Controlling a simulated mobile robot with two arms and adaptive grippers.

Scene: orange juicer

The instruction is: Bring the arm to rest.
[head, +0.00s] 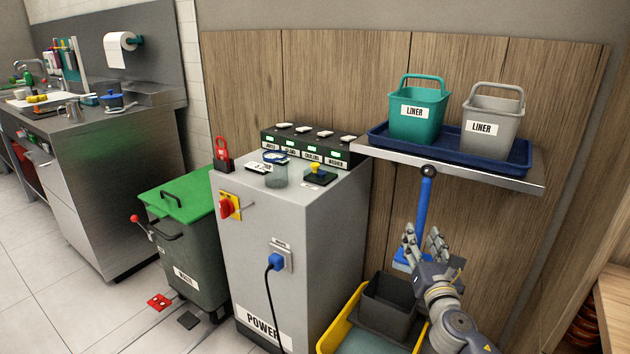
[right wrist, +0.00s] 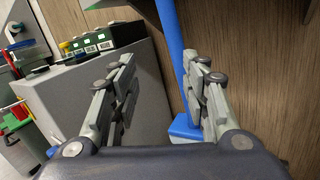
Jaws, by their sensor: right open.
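My right gripper (head: 424,243) is in the lower right of the head view, in front of the wood panel wall and below the shelf. Its two fingers are spread apart with nothing between them. In the right wrist view the open fingers (right wrist: 165,95) point toward the wall. My left gripper is not in view.
A metal shelf (head: 530,183) above my right gripper holds a blue tray (head: 378,138) with a green bin (head: 417,122) and a grey bin (head: 490,105). A grey power cabinet (head: 265,240) stands left. A yellow tub (head: 335,327) with a dark bin (head: 388,305) is below.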

